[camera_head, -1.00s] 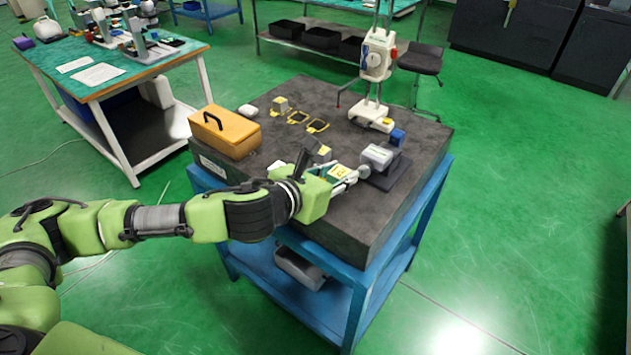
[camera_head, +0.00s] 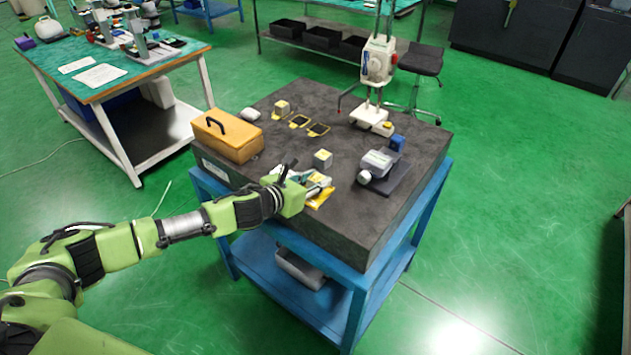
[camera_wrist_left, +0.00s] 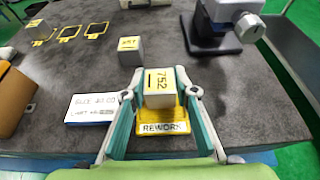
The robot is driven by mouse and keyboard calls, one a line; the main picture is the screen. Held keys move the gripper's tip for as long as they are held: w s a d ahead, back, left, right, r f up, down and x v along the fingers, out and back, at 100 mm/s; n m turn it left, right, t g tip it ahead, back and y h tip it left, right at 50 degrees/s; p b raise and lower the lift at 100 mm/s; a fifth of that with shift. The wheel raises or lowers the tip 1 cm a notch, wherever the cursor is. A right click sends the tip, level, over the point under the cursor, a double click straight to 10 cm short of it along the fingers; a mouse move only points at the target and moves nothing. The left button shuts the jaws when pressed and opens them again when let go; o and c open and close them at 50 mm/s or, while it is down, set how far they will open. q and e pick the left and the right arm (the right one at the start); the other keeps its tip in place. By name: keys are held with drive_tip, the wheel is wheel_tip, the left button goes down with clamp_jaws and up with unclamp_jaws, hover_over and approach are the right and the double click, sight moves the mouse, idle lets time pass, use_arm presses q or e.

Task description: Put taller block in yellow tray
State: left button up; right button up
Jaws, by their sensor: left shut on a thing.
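My left gripper (camera_head: 316,181) is shut on a pale block marked 752 (camera_wrist_left: 160,97), which shows between the fingers in the left wrist view. The block is upright, over or in the yellow tray (camera_wrist_left: 165,128), which bears a REWORK label; whether it touches the tray floor I cannot tell. In the head view the tray (camera_head: 321,199) is partly hidden by the gripper. A second grey block with a yellow top (camera_head: 323,159) stands just beyond the gripper; it also shows in the left wrist view (camera_wrist_left: 130,53). My right gripper is not in view.
A grey device on a dark base (camera_head: 379,166) stands to the right. An orange case (camera_head: 228,139), yellow-outlined frames (camera_head: 300,121), another small block (camera_head: 282,106) and a white stand instrument (camera_head: 377,65) occupy the dark slab (camera_head: 268,175).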

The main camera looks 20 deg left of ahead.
use_arm(q)
drive_tip(key=shift+f, duration=0.5)
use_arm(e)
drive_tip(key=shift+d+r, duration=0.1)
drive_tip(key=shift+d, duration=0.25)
use_arm(q)
drive_tip(key=shift+f, duration=0.2)
drive_tip(key=o, duration=1.2)
drive_tip(key=shift+r, duration=0.1)
